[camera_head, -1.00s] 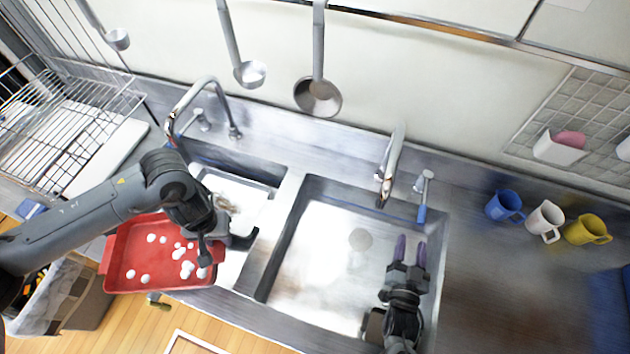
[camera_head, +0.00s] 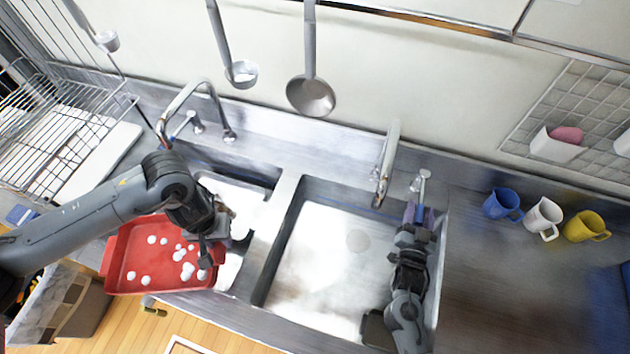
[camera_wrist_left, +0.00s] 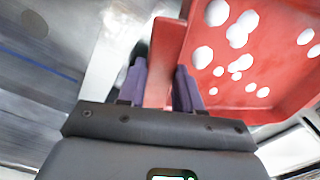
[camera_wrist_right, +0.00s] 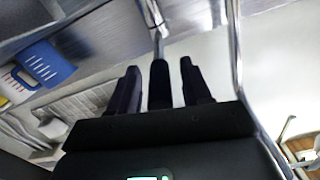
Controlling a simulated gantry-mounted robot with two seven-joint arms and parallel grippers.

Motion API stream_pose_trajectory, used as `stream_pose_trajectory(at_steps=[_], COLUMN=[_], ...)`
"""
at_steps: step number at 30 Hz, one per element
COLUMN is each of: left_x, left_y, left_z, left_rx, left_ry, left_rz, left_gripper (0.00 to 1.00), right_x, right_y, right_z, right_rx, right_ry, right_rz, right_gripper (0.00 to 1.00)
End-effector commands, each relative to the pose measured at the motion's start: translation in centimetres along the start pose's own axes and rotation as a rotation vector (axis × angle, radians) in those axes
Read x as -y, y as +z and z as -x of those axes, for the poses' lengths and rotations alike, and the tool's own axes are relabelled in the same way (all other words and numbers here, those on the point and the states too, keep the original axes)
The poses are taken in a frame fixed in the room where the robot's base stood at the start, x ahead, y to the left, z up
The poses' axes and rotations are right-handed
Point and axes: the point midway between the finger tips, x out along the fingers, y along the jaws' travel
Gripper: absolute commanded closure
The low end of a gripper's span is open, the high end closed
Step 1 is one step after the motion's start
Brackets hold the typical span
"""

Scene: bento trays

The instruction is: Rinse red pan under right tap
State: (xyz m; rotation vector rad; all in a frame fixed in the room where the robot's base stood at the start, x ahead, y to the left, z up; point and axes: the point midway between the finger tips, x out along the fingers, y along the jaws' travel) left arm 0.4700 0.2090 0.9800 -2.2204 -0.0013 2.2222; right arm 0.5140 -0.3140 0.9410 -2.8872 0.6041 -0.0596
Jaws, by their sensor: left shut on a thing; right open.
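The red pan (camera_head: 130,240) has several white blobs on its inside and hangs over the counter's front edge at the left sink. My left gripper (camera_head: 225,235) is shut on the pan's red edge or handle (camera_wrist_left: 165,55), which shows between its fingers in the left wrist view. The right tap (camera_head: 388,160) arches over the right sink, with its lever handle (camera_head: 422,183) beside it. My right gripper (camera_head: 418,212) is open just in front of that lever. In the right wrist view, the dark end of the lever (camera_wrist_right: 160,85) lies between the open fingers; contact cannot be told.
The right sink (camera_head: 330,250) is empty below the tap. A left tap (camera_head: 190,95) stands behind the left sink. Blue, white and yellow mugs (camera_head: 541,218) stand on the right counter. A ladle (camera_head: 241,74) and a skimmer (camera_head: 311,95) hang above.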

Motion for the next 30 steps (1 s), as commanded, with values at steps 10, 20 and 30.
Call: stream_pose_trajectory(at_steps=[10,20,30], left_x=[0.01,0.01,0.01], left_y=[-0.02,-0.02,-0.02], left_z=[0.02,0.02,0.04], left_rx=[-0.001,-0.001,-0.001], left_ry=[0.0,0.0,0.0], left_rz=[0.0,0.0,0.0], left_gripper=[1.0,1.0,1.0], right_x=[-0.02,-0.02,-0.06], right_y=[-0.03,-0.04,-0.04], right_z=[-0.8,-0.77,-0.75], right_rx=[0.0,0.0,0.0], right_ry=[0.0,0.0,0.0], right_rz=[0.0,0.0,0.0], right_gripper=[0.52,0.87,1.0])
